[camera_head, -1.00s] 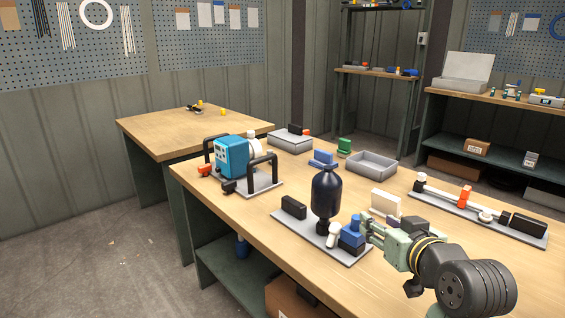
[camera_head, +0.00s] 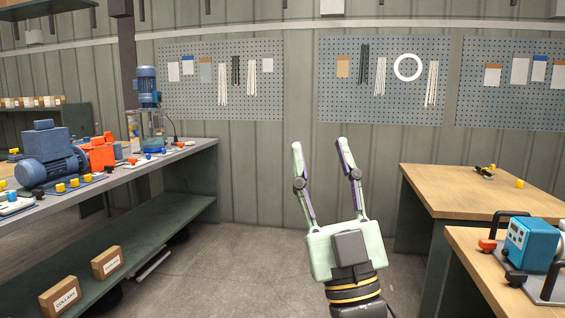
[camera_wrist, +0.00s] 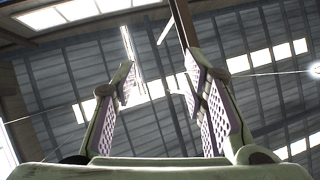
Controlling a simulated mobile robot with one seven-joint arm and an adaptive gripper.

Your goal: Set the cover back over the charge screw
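My gripper (camera_head: 321,146) is raised in front of the back wall in the head view, its fingers pointing up, spread apart with nothing between them. The wrist view also shows the open, empty gripper (camera_wrist: 160,92) against the roof. The blue pump unit (camera_head: 531,243) stands on the right-hand bench at the right edge, with a black handle frame beside it. I cannot make out the charge screw or its cover in the current views.
A bench (camera_head: 203,150) at the left carries a blue motor (camera_head: 48,160), an orange unit (camera_head: 98,153) and an upright blue-topped mixer (camera_head: 148,105). A wooden table (camera_head: 455,190) stands at the right. Open floor (camera_head: 235,265) lies between the benches.

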